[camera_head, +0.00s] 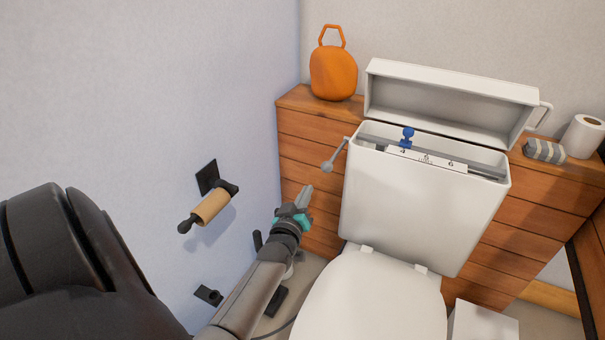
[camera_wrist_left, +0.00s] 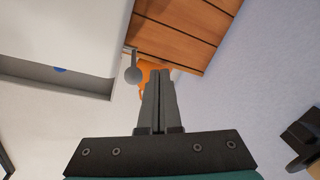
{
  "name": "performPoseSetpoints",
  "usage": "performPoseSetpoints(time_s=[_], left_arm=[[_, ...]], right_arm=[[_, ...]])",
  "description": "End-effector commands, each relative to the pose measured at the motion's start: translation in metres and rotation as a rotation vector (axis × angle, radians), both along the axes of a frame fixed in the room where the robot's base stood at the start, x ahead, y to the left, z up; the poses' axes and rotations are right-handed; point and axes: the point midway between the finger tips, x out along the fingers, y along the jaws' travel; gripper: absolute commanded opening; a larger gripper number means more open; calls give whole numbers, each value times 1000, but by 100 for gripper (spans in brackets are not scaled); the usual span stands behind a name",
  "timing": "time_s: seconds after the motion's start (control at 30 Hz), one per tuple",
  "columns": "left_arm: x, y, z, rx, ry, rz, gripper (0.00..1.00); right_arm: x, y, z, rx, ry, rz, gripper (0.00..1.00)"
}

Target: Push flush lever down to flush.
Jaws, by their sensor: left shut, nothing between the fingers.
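The flush lever (camera_head: 328,166) is a grey rod with a round knob, sticking out from the upper left side of the white cistern (camera_head: 420,205). It slants down to the left. My left gripper (camera_head: 307,191) is shut and empty, just below and left of the lever knob, beside the cistern. In the left wrist view the lever knob (camera_wrist_left: 133,74) shows just beyond and left of the fingertips of my left gripper (camera_wrist_left: 160,72); I cannot tell whether they touch. My right gripper is not in view.
The cistern's lid (camera_head: 450,95) stands tilted open behind it, baring a blue part (camera_head: 407,138) inside. An orange container (camera_head: 333,73) and a paper roll (camera_head: 583,136) stand on the wooden ledge. A roll holder (camera_head: 212,206) juts from the left wall. The toilet seat (camera_head: 370,300) is below.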

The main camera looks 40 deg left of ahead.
Motion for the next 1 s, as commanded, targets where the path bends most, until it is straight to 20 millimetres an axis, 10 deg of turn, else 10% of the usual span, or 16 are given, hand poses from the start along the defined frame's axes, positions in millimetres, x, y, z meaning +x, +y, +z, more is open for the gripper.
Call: performPoseSetpoints(time_s=[1.0], left_arm=[[-20,-10,-8,1,-2,0,0]], right_arm=[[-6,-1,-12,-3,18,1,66]])
